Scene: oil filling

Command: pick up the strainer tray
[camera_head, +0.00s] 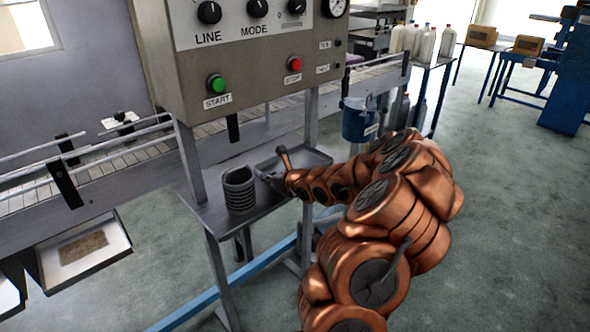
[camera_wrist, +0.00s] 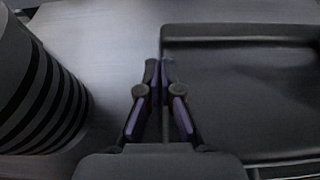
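The strainer tray (camera_wrist: 240,75) is a dark, shallow rectangular tray with a raised rim. It fills the right side of the wrist view. In the head view the tray (camera_head: 308,158) lies on the small metal shelf under the control box, partly hidden by my arm. My gripper (camera_wrist: 160,70) is at the tray's left rim, fingertips close together, one on either side of the rim, and looks shut on it. In the head view my gripper (camera_head: 268,179) points left, low over the shelf. The tray seems to rest on the shelf still.
A dark ribbed round container (camera_head: 239,190) stands on the shelf (camera_head: 212,219) just left of my gripper; it also shows in the wrist view (camera_wrist: 40,95). The control box (camera_head: 245,65) hangs above. A conveyor (camera_head: 110,170) runs behind. A blue bucket (camera_head: 358,122) is behind my arm.

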